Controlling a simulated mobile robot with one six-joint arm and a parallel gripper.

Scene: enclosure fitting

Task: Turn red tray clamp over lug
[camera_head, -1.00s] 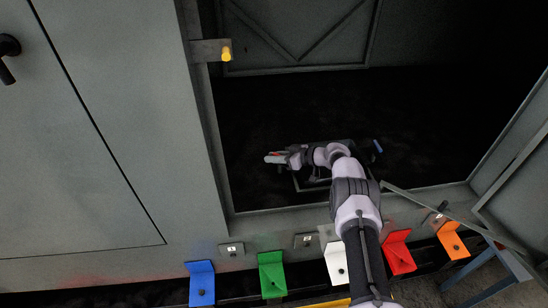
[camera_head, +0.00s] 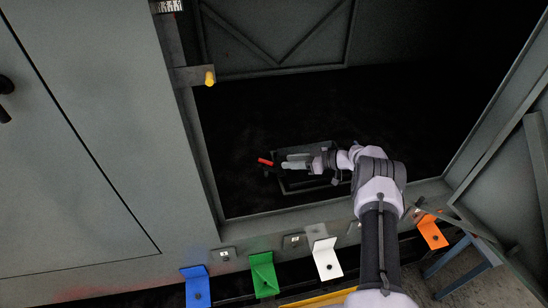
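The red tray clamp (camera_head: 265,161) shows as a small red bar at the left end of a dark tray (camera_head: 284,187), inside the dark enclosure. My gripper (camera_head: 284,163) reaches in from the right, low over the tray, with its pale fingers pointing left. The fingertips are just right of the red bar. I cannot tell whether they touch it, or how far apart they are. The lug is too small and dark to make out. My gripper and forearm hide part of the tray.
The enclosure's front sill (camera_head: 290,208) runs below my arm. A yellow-tipped latch (camera_head: 209,77) juts from the left door post. Blue (camera_head: 197,287), green (camera_head: 264,276), white (camera_head: 326,259) and orange (camera_head: 432,232) brackets line the front. An open door panel stands at right.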

